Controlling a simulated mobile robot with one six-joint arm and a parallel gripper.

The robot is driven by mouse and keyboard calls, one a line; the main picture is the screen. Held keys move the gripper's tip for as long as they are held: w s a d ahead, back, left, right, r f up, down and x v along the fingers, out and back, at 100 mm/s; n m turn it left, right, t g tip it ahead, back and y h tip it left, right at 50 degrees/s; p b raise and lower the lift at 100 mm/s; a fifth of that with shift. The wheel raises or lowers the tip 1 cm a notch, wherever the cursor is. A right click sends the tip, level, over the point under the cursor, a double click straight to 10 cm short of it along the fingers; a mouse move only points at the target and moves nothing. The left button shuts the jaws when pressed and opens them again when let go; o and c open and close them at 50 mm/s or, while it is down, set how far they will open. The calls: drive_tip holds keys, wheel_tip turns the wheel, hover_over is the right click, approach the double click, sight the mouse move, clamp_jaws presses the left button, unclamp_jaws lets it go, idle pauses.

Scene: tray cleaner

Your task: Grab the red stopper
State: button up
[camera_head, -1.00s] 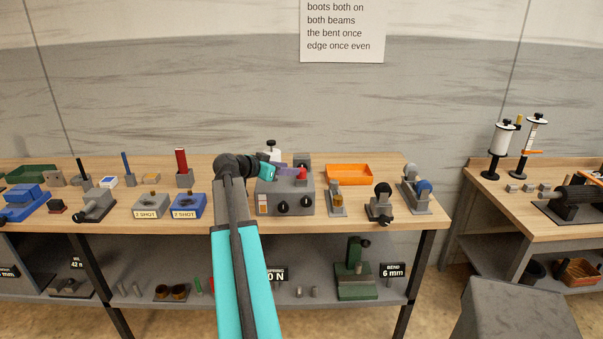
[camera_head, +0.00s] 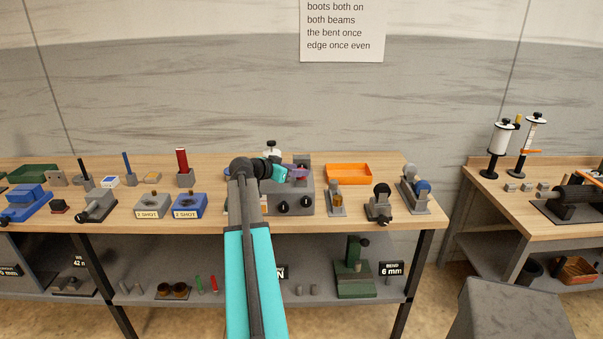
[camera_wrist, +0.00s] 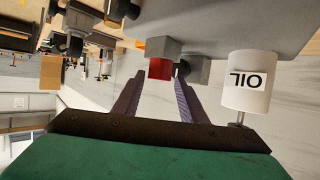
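A small red stopper (camera_wrist: 160,69) shows in the wrist view, set against a grey block (camera_wrist: 157,48). My gripper (camera_wrist: 160,79) is open, its two purple fingers apart on either side of the stopper near their tips. I cannot tell how deep the stopper sits between them. In the head view my gripper (camera_head: 298,173) is over the top of the grey box with black knobs (camera_head: 294,203), and its fingers hide the stopper there.
A white oil cylinder (camera_wrist: 246,82) stands close to one finger in the wrist view. An orange tray (camera_head: 349,174) lies to the right of the grey box. A tall red piece in a grey holder (camera_head: 182,161) stands to the left. Bare wood shows along the bench front.

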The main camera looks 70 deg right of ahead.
drive_tip(key=shift+p+x, duration=0.4)
drive_tip(key=shift+x, duration=0.95)
drive_tip(key=c, duration=0.8)
drive_tip(key=shift+r, duration=0.15)
drive_tip(key=shift+a+r+b, duration=0.1)
drive_tip(key=shift+r+b, duration=0.95)
drive_tip(key=shift+r, duration=0.55)
drive_tip(key=w+a+r+b, duration=0.1)
drive_tip(key=w+a+b, duration=0.2)
drive_tip(key=a, duration=1.2)
drive_tip(key=shift+a+r+b, duration=0.25)
drive_tip(key=shift+a+b, duration=0.05)
drive_tip(key=shift+b, duration=0.45)
drive_tip(key=shift+w, duration=0.1)
